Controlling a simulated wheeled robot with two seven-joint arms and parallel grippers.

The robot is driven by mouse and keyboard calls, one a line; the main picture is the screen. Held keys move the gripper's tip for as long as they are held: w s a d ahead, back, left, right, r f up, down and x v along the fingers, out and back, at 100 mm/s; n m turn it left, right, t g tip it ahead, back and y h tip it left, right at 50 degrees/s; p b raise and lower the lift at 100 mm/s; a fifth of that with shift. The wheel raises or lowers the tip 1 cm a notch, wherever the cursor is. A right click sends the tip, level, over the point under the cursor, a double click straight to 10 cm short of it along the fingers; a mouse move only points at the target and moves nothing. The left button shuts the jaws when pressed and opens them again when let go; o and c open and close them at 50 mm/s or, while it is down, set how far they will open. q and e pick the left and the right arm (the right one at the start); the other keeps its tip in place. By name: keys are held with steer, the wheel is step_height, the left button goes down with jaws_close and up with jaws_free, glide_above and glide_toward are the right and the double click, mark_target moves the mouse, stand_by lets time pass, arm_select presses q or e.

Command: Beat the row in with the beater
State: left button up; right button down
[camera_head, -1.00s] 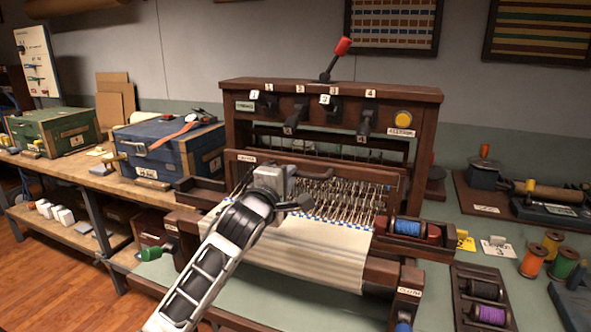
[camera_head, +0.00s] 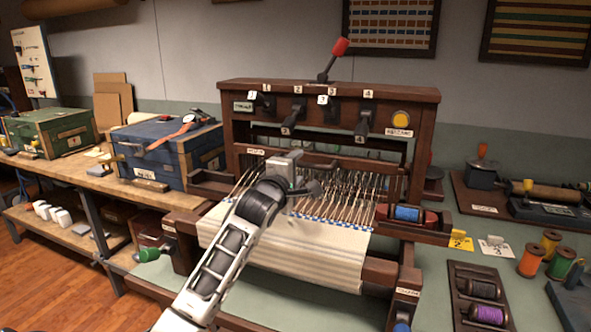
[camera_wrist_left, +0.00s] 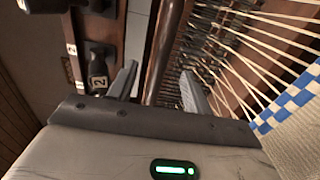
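The wooden loom (camera_head: 420,95) stands on the table with cream striped cloth (camera_head: 300,250) at its front. Blue-and-white checks mark the cloth's far edge. The beater (camera_head: 256,152), a dark wooden frame with a label, stands behind that edge across the white warp threads. My left gripper (camera_head: 290,168) is at the beater's left-centre and hides part of it. In the left wrist view its fingers (camera_wrist_left: 158,88) are apart, with a brown wooden bar (camera_wrist_left: 163,45) between them and gaps on both sides. Contact is unclear. My right gripper is out of view.
A shuttle with blue thread (camera_head: 407,214) lies in a holder right of the warp. Black levers (camera_head: 366,120) hang on the loom's upper beam, and a red-knobbed lever (camera_head: 339,47) stands on top. A spool rack (camera_head: 480,295) is at the right front.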

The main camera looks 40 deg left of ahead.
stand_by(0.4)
arm_select(q)
steer(key=p+v, duration=0.3)
steer(key=v, duration=0.5)
stand_by(0.6)
stand_by(1.2)
